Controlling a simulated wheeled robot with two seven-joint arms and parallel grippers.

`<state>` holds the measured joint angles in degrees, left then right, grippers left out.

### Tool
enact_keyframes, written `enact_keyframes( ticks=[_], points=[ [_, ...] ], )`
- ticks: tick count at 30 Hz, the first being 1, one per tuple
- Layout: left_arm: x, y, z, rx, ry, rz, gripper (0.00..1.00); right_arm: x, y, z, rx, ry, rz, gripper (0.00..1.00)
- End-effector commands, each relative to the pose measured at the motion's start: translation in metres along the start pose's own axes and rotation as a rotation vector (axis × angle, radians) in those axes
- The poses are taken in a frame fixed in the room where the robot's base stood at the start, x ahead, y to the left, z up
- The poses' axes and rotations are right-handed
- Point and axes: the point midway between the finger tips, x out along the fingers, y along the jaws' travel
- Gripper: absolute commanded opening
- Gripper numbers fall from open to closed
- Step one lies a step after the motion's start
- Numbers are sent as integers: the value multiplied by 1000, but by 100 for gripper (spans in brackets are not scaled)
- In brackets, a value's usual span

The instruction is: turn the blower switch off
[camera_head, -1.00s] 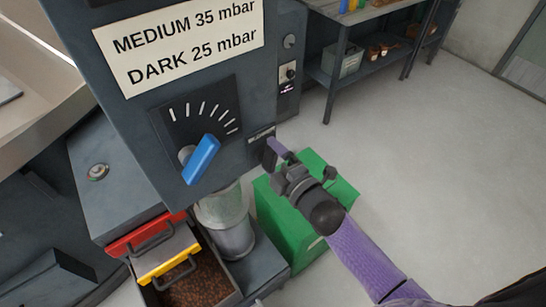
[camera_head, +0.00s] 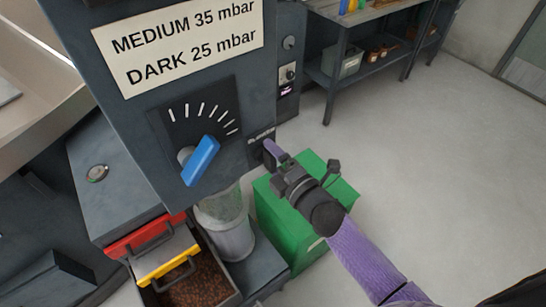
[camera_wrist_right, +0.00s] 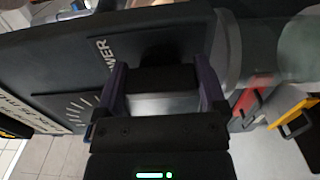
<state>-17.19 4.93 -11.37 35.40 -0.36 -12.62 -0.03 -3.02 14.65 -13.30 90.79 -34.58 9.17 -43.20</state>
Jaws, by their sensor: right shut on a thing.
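The grey machine panel carries a small label (camera_head: 261,136) just above the blower switch, which is mostly hidden by my gripper in the head view. In the right wrist view the label reads in part "OWER", and the dark switch (camera_wrist_right: 162,78) stands between my fingers. My right gripper (camera_head: 271,152) reaches up to the panel's lower right corner, its purple fingers at the switch. In the right wrist view the gripper (camera_wrist_right: 161,90) is shut on the switch, one finger on each side. Whether the switch is on or off cannot be told. My left gripper is not in view.
A blue lever (camera_head: 201,160) on a dial sits left of the switch. A green box (camera_head: 275,205) stands below my right gripper. Below the panel are a glass cylinder (camera_head: 232,229) and a yellow-fronted drawer (camera_head: 165,258) of beans. Open floor lies to the right.

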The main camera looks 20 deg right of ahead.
Motion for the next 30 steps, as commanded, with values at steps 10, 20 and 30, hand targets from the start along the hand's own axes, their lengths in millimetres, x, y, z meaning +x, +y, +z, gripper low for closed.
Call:
enact_keyframes(
  ticks=[10, 20, 30],
  points=[
    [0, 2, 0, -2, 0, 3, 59, -3, -1, 0, -1, 0, -1, 100],
    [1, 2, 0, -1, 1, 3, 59, -65, -2, 0, -1, -1, -5, 100],
    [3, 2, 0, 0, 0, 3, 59, -100, -1, 0, -2, 0, -2, 100]
  ],
)
